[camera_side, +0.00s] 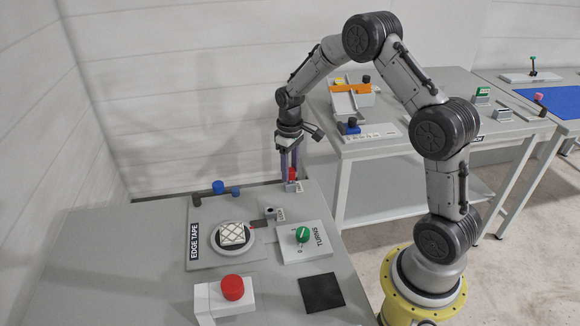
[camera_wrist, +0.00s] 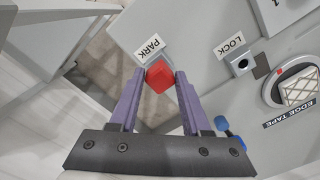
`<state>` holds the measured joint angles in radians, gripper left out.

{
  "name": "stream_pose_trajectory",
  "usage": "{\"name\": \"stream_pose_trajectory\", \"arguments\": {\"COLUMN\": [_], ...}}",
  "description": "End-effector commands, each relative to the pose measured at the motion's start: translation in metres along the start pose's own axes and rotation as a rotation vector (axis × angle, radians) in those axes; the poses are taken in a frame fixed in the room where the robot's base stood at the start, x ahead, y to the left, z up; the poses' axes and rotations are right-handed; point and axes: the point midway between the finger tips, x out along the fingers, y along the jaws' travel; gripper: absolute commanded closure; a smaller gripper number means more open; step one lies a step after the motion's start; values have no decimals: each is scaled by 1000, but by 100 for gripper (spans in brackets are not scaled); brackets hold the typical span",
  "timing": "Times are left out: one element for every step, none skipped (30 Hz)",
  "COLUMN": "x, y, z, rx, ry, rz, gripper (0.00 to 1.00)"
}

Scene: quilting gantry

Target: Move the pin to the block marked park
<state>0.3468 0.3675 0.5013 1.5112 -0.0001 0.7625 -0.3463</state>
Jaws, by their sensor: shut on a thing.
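The pin, with a red head (camera_side: 292,174), is between the purple fingertips of my gripper (camera_side: 290,170). My gripper is shut on it and points down at the back edge of the near table. The pin is at the small grey park block (camera_side: 292,187); how deep it sits is too small to tell. In the wrist view the red head (camera_wrist: 159,77) lies between my fingertips (camera_wrist: 159,79), beside the PARK label (camera_wrist: 150,47). The lock block (camera_wrist: 242,65) shows an empty dark hole, beside the LOCK label (camera_wrist: 230,43).
The quilted piece (camera_side: 232,233) lies on a round holder by the EDGE TAPE label (camera_side: 194,242). Blue knobs (camera_side: 218,187) stand left of my gripper. A green TURNS dial (camera_side: 303,234), a red button (camera_side: 232,288) and a black pad (camera_side: 321,293) are nearer the front.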

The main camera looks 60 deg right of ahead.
Motion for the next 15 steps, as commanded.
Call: {"name": "stream_pose_trajectory", "arguments": {"x": [1, 2, 3, 4, 4, 5, 6, 6, 7, 8, 9, 10, 10, 11, 12], "y": [0, 0, 0, 0, 0, 0, 0, 0, 0, 0, 0, 0, 0, 0, 0], "z": [0, 0, 0, 0, 0, 0, 0, 0, 0, 0, 0, 0, 0, 0, 0], "rx": [0, 0, 0, 0, 0, 0, 0, 0, 0, 0, 0, 0, 0, 0, 0], "ry": [0, 0, 0, 1, 1, 1, 1, 1, 1, 1, 0, 0, 0, 0, 1], "rz": [0, 0, 0, 0, 0, 0, 0, 0, 0, 0, 0, 0, 0, 0, 0], "gripper": [100, 100, 100, 100, 100, 100, 100, 100, 100, 100, 100, 100, 100, 100, 100]}}
